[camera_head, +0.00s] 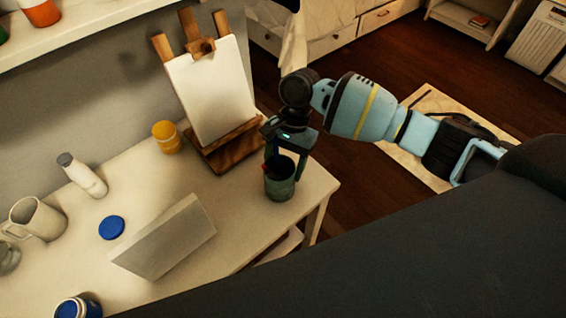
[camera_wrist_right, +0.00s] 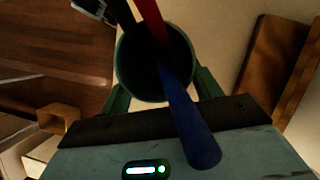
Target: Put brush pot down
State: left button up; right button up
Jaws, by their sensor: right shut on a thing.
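The brush pot (camera_head: 280,186) is a dark green cup at the right end of the white table, in front of the easel's base. My right gripper (camera_head: 280,165) is above it with its fingers on the pot's sides, shut on it. In the right wrist view the pot (camera_wrist_right: 124,70) lies between the green fingers, with blue, red and dark handles standing out of it. The pot looks upright, at or very near the table top; I cannot tell whether its bottom touches. My left gripper is not in view.
A small wooden easel (camera_head: 229,146) with a white canvas (camera_head: 211,92) stands just behind the pot. A yellow jar (camera_head: 166,137), a white bottle (camera_head: 83,176), a blue lid (camera_head: 112,227) and a tilted pale panel (camera_head: 165,238) are to the left. The table's right edge is close to the pot.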

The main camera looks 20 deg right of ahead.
jog(key=shift+f, duration=0.15)
jog(key=o, duration=1)
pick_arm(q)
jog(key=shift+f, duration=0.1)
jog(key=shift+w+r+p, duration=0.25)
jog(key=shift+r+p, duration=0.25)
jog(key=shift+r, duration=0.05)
pick_arm(e)
jog(key=v, duration=1.2)
